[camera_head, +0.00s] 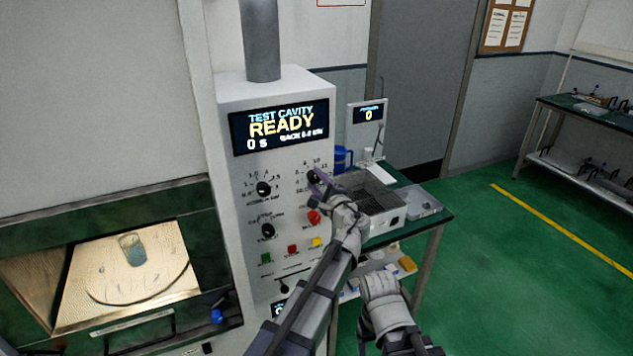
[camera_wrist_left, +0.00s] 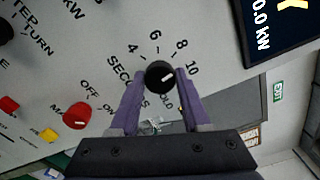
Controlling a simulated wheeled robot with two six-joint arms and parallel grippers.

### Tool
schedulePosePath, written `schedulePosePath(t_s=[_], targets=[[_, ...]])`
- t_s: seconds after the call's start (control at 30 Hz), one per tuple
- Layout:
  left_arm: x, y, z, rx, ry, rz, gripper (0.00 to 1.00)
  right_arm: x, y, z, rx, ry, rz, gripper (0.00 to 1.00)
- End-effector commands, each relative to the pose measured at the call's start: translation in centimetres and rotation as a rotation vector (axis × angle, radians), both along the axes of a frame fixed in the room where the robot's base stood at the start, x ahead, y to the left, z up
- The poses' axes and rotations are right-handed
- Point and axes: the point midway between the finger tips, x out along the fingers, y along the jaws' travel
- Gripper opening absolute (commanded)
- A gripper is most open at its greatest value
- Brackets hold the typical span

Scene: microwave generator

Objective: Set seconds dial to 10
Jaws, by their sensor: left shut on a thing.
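The seconds dial (camera_wrist_left: 160,77) is a round black knob with a white pointer line. In the left wrist view the purple fingers of my left gripper (camera_wrist_left: 158,88) are on either side of it, shut on it. The pointer line aims right and slightly up, roughly toward the printed 10 (camera_wrist_left: 192,69). The numbers 4, 6 and 8 also show around the dial. In the head view my left gripper (camera_head: 317,181) is at the upper right of the control panel (camera_head: 285,222) and partly covers the dial. My right gripper cannot be made out.
The panel screen (camera_head: 280,127) reads READY and 0 s. A red knob (camera_head: 313,217), two other black dials and coloured buttons are close by. The lit cavity (camera_head: 135,265) holds a glass beaker (camera_head: 132,250). A bench (camera_head: 432,212) with equipment stands right of the panel.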

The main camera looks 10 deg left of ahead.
Motion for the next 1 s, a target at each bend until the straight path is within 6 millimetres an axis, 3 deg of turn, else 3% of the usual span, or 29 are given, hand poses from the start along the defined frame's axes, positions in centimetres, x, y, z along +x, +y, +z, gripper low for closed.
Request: schedulePosePath(t_s=[0.5, 1.0], targets=[[-0.15, -0.11, -0.2, 0.329, 0.231, -0.002, 0.0, -0.01, 0.0, -0.08, 0.0, 0.0, 0.0, 0.77], [-0.2, -0.1, -0.22, 0.443, 0.31, -0.003, 0.0, 0.0, 0.0, -0.09, 0.0, 0.0, 0.0, 0.77]])
